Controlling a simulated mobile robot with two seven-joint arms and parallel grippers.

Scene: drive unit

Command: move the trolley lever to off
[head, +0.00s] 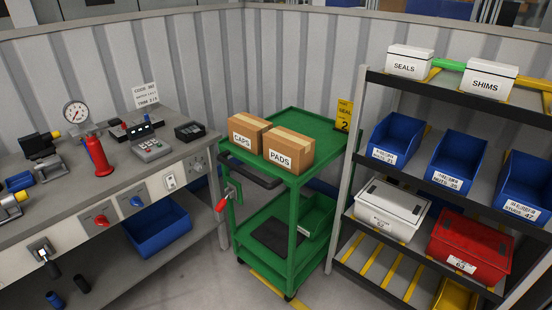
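The green trolley (300,191) stands between the grey bench and the shelf rack. Its lever, with a red grip (222,204), is on the left front post and slants downward, its grip low and to the left. I cannot read any on or off marking beside it. A black push handle (252,170) sits above the lever at the trolley's front edge. Neither of my grippers shows in the head view.
CAPS (248,133) and PADS (288,150) boxes stand on the trolley top. The rack (345,196) stands close at right. Some floor (205,280) is clear before the trolley.

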